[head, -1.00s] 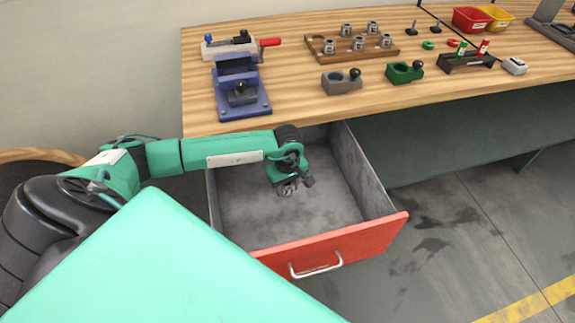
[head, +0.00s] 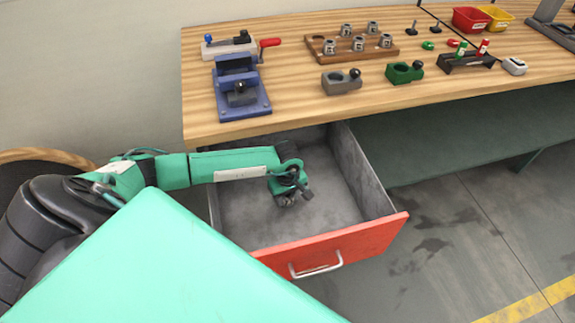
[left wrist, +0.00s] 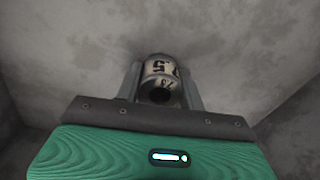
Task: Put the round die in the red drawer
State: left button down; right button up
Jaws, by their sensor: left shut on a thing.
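The red drawer (head: 335,246) is pulled open below the bench, with a grey inside and a metal handle. My left gripper (head: 287,202) is inside the open drawer, over its grey floor. In the left wrist view, my left gripper (left wrist: 163,85) is shut on the round die (left wrist: 160,72), a metal cylinder with dark markings and a dark hole. The drawer's grey floor (left wrist: 235,45) shows behind the die. I cannot tell whether the die touches the floor. My right gripper is not in view.
The bench (head: 300,92) stands over the drawer. It carries a blue vise-like fixture (head: 240,90), a wooden tray (head: 325,50) with several metal dies, a grey holder (head: 341,82) and a green holder (head: 404,73). Red (head: 470,20) and yellow bins stand at the back right.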

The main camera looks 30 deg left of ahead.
pick_arm(q)
jog(key=c, duration=0.9)
grip_release()
jog(key=shift+o, duration=0.2)
jog(key=shift+r, duration=0.2)
notch_tip(320, 180, up, 3)
jog(key=shift+r, duration=0.1)
notch_tip(320, 180, up, 8)
jog(key=shift+f+b, duration=0.2)
jog(key=shift+b, duration=0.2)
jog(key=shift+r, duration=0.55)
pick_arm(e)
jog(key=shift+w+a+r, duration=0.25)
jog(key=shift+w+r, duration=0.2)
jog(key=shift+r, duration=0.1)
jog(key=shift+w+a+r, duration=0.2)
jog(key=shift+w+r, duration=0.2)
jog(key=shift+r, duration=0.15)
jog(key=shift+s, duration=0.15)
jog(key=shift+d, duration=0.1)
